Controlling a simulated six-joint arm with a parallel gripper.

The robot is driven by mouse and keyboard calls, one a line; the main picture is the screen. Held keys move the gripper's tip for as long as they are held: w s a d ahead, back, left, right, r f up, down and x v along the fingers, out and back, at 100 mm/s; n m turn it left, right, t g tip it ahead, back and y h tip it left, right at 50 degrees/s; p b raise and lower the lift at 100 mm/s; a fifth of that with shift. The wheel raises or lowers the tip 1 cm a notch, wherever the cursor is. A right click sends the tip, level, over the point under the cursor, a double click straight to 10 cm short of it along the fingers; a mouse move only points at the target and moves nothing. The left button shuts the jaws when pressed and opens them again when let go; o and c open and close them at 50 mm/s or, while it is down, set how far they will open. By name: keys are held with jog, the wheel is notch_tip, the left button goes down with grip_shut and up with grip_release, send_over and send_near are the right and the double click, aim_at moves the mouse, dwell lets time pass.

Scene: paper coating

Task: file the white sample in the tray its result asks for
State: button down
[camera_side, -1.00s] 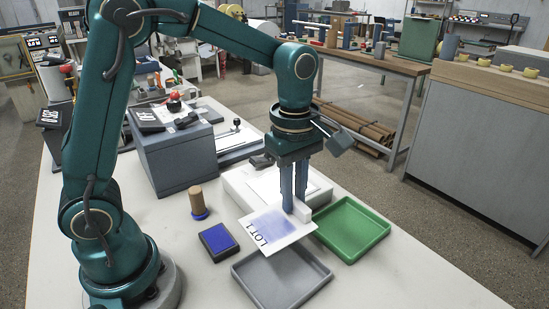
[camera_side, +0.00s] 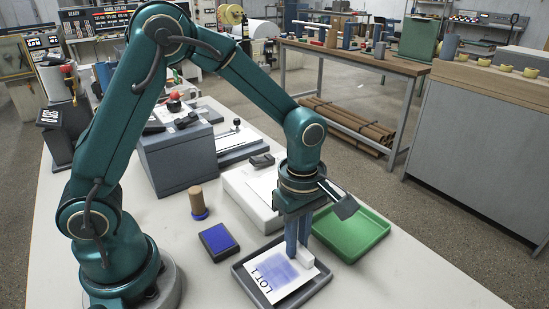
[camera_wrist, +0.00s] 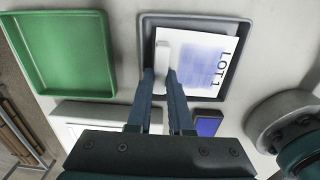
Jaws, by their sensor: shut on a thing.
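The white sample (camera_side: 283,277) is a sheet marked LOT 1 with a blue-violet smear. It lies in or just above the grey tray (camera_side: 239,271), inside its rim. It also shows in the wrist view (camera_wrist: 205,62). My gripper (camera_side: 299,256) points down and is shut on the white block at the sample's edge; the fingers also show in the wrist view (camera_wrist: 163,80). Whether the sheet touches the tray floor, I cannot tell. The green tray (camera_side: 375,237) is empty, behind and to the right; it also shows in the wrist view (camera_wrist: 62,50).
A blue ink pad (camera_side: 219,240) and a wooden-handled stamp (camera_side: 197,203) stand left of the trays. A white block-like stand (camera_side: 243,190) is behind my gripper. A grey box machine (camera_side: 180,160) stands further back. The table's front right is clear.

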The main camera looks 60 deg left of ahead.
jog(key=shift+f, duration=0.35)
jog(key=shift+f, duration=0.6)
dwell(0.3)
jog(key=c, duration=0.7)
grip_release()
jog(key=shift+c, duration=0.2)
jog(key=r, duration=0.4)
jog(key=shift+a+r, duration=0.3)
jog(key=shift+r, duration=0.05)
jog(key=s+a+r, duration=0.2)
jog(key=a+r, duration=0.4)
jog(key=a, duration=0.5)
jog(key=shift+s+r, duration=0.2)
